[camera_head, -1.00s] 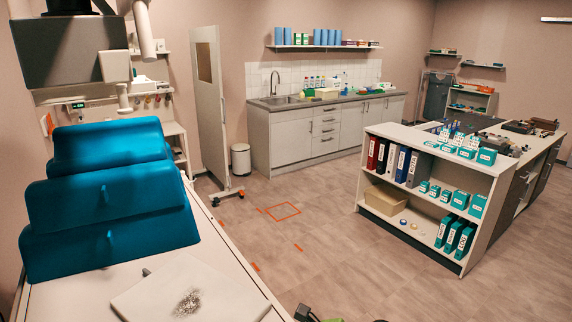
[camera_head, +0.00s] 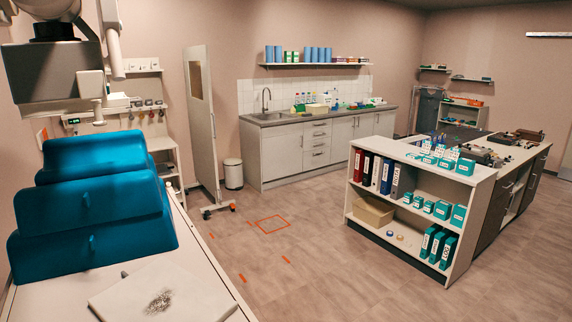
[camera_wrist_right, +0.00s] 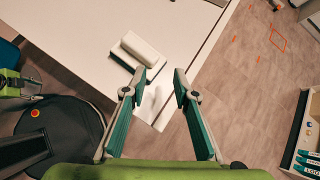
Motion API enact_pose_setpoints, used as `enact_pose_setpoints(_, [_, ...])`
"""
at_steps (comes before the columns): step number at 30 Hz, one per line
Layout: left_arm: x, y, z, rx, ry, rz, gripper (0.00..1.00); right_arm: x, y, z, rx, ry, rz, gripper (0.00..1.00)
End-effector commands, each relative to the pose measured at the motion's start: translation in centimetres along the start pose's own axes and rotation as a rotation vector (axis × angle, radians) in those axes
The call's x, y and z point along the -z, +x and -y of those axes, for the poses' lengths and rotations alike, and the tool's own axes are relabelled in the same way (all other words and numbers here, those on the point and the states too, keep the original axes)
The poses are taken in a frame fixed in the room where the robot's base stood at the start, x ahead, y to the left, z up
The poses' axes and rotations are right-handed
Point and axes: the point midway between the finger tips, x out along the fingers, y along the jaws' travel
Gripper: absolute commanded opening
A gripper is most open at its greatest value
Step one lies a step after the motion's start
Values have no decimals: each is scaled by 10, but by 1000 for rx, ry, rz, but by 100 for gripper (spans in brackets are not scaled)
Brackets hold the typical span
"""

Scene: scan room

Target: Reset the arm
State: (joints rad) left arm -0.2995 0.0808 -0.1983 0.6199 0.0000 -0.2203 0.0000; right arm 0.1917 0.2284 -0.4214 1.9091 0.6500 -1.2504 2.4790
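My right gripper (camera_wrist_right: 162,78) shows in the right wrist view with its two fingers spread apart. Nothing is held between them. Behind the fingers are the white table edge and the floor. A green and grey part of my other arm (camera_wrist_right: 14,84) shows at the left edge of that view; its fingers cannot be made out. Neither gripper shows in the head view now.
Blue wedge cushions (camera_head: 92,205) and a speckled white slab (camera_head: 155,290) lie on the white table (camera_head: 205,285). A white block (camera_wrist_right: 142,50) shows in the wrist view. A shelf unit (camera_head: 468,190) stands right. Middle floor (camera_head: 330,250) is clear.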

Motion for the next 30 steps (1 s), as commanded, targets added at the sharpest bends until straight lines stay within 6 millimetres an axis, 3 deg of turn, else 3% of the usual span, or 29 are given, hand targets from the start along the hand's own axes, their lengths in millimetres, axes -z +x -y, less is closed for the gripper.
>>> enact_pose_setpoints(8, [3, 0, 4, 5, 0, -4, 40, 29, -9, -18, 9, -286, -58, 27])
enact_pose_setpoints(14, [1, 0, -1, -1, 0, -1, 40, 65, -25, -40, -2, -639, -143, 27])
enact_pose_setpoints(22, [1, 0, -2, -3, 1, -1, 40, 128, -65, -74, -109, -1230, -309, 27])
enact_pose_setpoints(30, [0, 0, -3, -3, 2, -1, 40, 184, -115, -104, -334, -1732, -437, 27])
